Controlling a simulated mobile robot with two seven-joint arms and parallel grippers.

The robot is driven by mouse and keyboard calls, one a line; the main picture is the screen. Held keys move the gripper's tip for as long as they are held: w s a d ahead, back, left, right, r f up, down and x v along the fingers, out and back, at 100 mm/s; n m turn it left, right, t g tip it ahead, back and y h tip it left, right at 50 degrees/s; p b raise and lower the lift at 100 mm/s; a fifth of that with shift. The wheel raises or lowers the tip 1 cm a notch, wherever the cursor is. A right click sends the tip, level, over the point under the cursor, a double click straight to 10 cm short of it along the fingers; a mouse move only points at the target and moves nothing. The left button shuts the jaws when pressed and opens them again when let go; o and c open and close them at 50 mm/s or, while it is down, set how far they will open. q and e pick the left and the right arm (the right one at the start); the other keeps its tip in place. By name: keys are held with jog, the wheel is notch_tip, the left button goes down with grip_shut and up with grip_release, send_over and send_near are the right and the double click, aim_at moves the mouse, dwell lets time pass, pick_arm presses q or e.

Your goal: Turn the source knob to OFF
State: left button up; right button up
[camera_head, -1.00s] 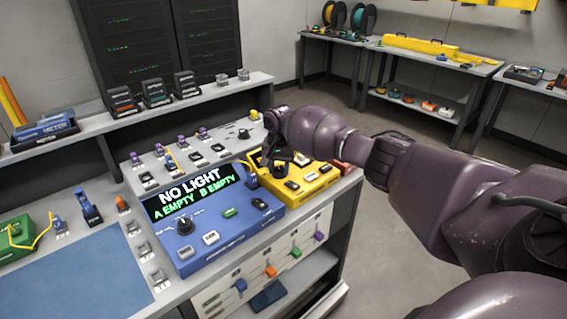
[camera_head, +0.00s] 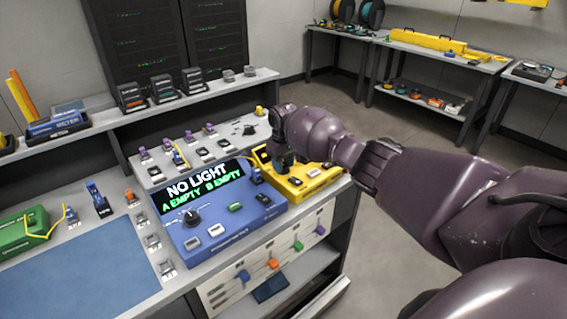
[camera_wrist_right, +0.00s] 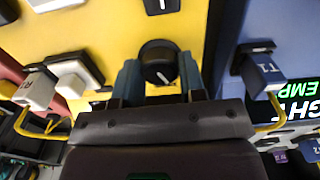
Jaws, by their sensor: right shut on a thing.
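The yellow box (camera_head: 318,183) sits at the right end of the bench, right of the blue box. In the right wrist view, its round black knob (camera_wrist_right: 159,62) has a short white mark on its face. My right gripper (camera_wrist_right: 160,77) has one finger on each side of this knob and is shut on it. In the head view, my right gripper (camera_head: 283,160) is over the yellow box and hides the knob. Whether the mark points to OFF cannot be read. My left gripper is not in view.
The blue box (camera_head: 240,222) has a display reading NO LIGHT, A EMPTY, B EMPTY, and its own black knob (camera_head: 192,214). A T1 connector (camera_wrist_right: 262,72) with a yellow cable is close beside my right gripper. White-and-black plugs (camera_wrist_right: 72,75) are on the other side.

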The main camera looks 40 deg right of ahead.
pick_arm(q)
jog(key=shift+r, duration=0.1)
pick_arm(e)
jog(key=shift+n, duration=2)
jog(key=o, duration=0.6)
jog(key=shift+o, duration=0.2)
jog(key=shift+r, duration=0.55)
pick_arm(q)
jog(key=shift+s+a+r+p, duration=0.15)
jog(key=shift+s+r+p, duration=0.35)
jog(key=shift+p, duration=0.6)
pick_arm(e)
notch_tip(320, 180, up, 10)
jog(key=shift+f, duration=0.15)
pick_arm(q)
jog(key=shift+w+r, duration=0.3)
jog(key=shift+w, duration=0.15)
